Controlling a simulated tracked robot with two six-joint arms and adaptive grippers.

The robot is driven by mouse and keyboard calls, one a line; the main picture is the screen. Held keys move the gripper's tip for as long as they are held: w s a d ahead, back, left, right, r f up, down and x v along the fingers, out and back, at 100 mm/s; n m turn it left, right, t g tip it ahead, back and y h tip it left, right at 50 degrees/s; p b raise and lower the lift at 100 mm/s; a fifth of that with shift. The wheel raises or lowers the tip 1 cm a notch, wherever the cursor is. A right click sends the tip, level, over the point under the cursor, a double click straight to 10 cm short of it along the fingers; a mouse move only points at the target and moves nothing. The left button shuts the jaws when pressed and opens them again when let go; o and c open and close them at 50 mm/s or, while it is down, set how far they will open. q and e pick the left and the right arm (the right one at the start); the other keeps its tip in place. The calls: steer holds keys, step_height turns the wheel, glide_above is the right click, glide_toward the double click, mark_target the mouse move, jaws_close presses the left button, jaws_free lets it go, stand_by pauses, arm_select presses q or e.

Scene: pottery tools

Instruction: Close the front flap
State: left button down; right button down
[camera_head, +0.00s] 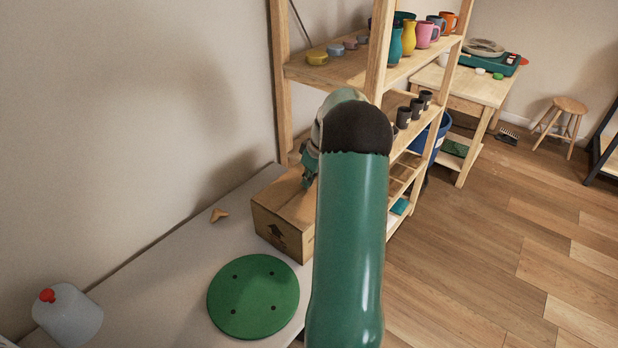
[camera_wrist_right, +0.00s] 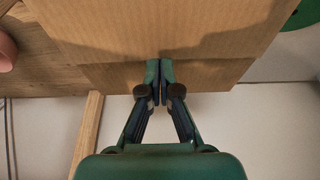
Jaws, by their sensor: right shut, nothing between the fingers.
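A cardboard box (camera_head: 266,222) with a dark arrow mark on its side stands on the pale worktop against the wall. My right arm crosses in front of it and hides its right part. My right gripper (camera_head: 308,183) is at the top of the box, pointing down. In the right wrist view its fingertips (camera_wrist_right: 160,64) are together and empty, over the edge between a larger cardboard panel (camera_wrist_right: 150,25) and a narrower one (camera_wrist_right: 215,74). I cannot tell which panel is the front flap, or whether the fingertips touch it. My left gripper is out of view.
A green round disc (camera_head: 254,296) lies on the worktop in front of the box. A small tan piece (camera_head: 219,215) lies near the wall. A wooden shelf (camera_head: 340,70) rises just behind the box.

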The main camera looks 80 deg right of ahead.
steer(key=shift+f, duration=0.65)
